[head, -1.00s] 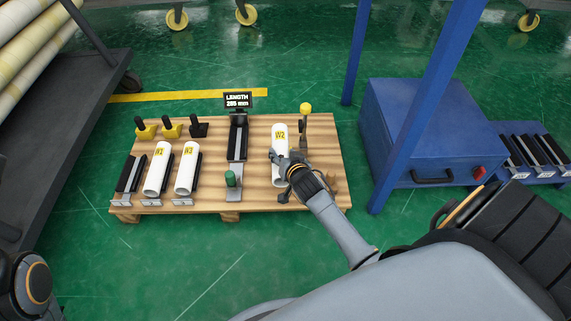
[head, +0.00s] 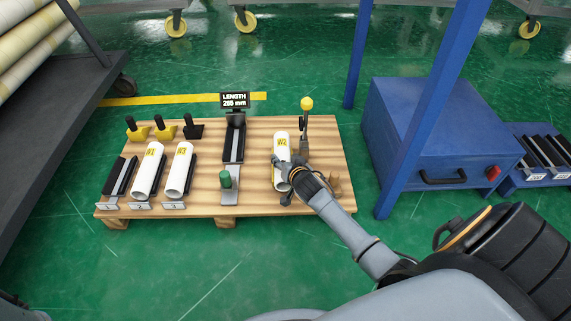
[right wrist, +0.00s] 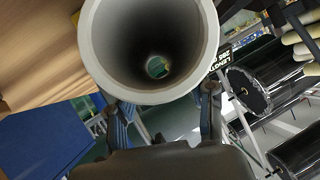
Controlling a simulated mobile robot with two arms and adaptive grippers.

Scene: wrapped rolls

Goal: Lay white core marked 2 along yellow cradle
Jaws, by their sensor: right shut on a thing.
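The white core (head: 282,150) with a yellow W2 label stands out at the right part of the wooden board. My right gripper (head: 284,173) is shut on its near end. In the right wrist view the core's open end (right wrist: 88,45) fills the top, with a finger on either side below. The core lies lengthwise, pointing away from me; whether it touches anything underneath is hidden. A clear yellow cradle is not visible; a small yellow patch shows beside the core's lower left.
A lever with a yellow ball (head: 306,104) stands just right of the core. Two more white cores (head: 149,175) lie in black racks at left. A black length gauge (head: 233,145) stands mid-board, its display reading 285 mm. A blue cabinet (head: 415,150) is at right.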

